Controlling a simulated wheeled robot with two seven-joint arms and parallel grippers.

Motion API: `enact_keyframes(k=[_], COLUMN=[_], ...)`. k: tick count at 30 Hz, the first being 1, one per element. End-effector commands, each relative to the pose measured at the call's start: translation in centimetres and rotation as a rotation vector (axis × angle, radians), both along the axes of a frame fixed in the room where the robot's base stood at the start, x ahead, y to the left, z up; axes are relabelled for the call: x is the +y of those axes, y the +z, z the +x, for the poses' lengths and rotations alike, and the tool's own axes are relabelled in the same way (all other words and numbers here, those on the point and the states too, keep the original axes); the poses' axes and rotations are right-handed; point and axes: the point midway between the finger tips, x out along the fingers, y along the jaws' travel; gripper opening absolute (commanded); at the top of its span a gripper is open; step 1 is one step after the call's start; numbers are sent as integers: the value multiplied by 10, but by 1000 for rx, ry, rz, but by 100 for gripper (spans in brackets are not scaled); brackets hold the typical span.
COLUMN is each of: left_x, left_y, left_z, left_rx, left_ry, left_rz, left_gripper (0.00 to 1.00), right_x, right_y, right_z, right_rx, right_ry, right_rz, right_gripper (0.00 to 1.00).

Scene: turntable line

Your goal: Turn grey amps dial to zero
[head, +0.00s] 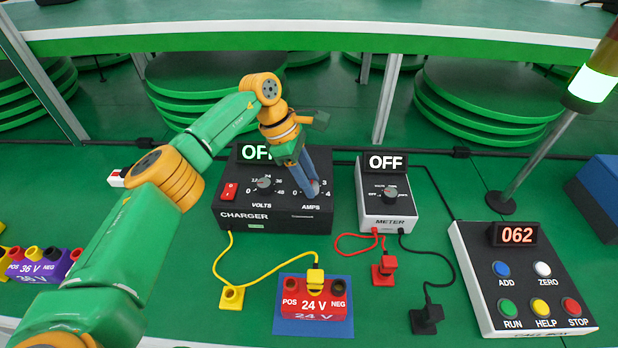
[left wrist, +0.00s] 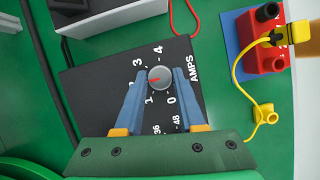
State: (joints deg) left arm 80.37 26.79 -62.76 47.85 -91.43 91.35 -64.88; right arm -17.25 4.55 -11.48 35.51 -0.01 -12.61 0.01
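The grey amps dial (left wrist: 160,77) is on the right of the black charger box (head: 272,218). In the left wrist view its red pointer aims left, toward the side where the 2 would be, away from the 0. My left gripper (left wrist: 160,73) reaches down over the dial, one blue finger on each side. The fingers look open, with a narrow gap to the dial; contact is hard to judge. In the head view my left gripper (head: 311,188) mostly hides the dial. The charger display (head: 257,152) reads OFF. My right gripper is not in view.
The volts dial (head: 265,184) and red switch (head: 229,191) sit left of the amps dial. A meter (head: 387,208) reading OFF stands close on the right. A red 24 V block (head: 313,300), yellow cable and call box (head: 518,278) are nearer the front.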

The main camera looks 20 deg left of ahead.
Motion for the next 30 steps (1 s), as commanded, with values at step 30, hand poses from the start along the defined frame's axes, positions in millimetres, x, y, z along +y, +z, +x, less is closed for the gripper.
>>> enact_keyframes(k=[30], left_x=[-2], left_y=[-2], left_z=[-3], left_rx=[-3], left_ry=[594], left_rz=[-1], left_gripper=[0], right_x=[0], right_y=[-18], right_z=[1], right_rx=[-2], right_ry=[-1], right_rz=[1], right_gripper=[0])
